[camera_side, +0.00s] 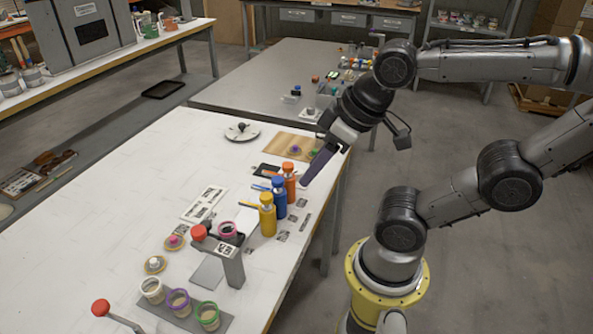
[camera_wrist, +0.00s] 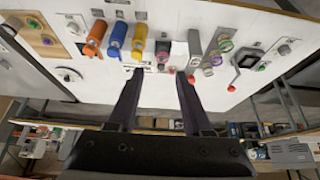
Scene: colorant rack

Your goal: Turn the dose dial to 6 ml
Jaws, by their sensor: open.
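A round pale dial plate with a dark knob, which looks like the dose dial (camera_side: 242,131), lies flat on the white table left of the tan board. It also shows at the left in the wrist view (camera_wrist: 68,75). Its markings and pointer setting are too small to read. My gripper (camera_side: 313,170) is above the table's right edge near the orange bottle, well apart from the dial. In the wrist view my gripper (camera_wrist: 154,82) has its two dark fingers spread wide with nothing between them.
Orange (camera_side: 290,178), blue (camera_side: 278,200) and yellow (camera_side: 267,217) bottles stand in a row near the right edge. A tan board (camera_side: 291,141) with small knobs lies behind them. A grey stand (camera_side: 226,262) and several cups are in front. The table's left side is mostly clear.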

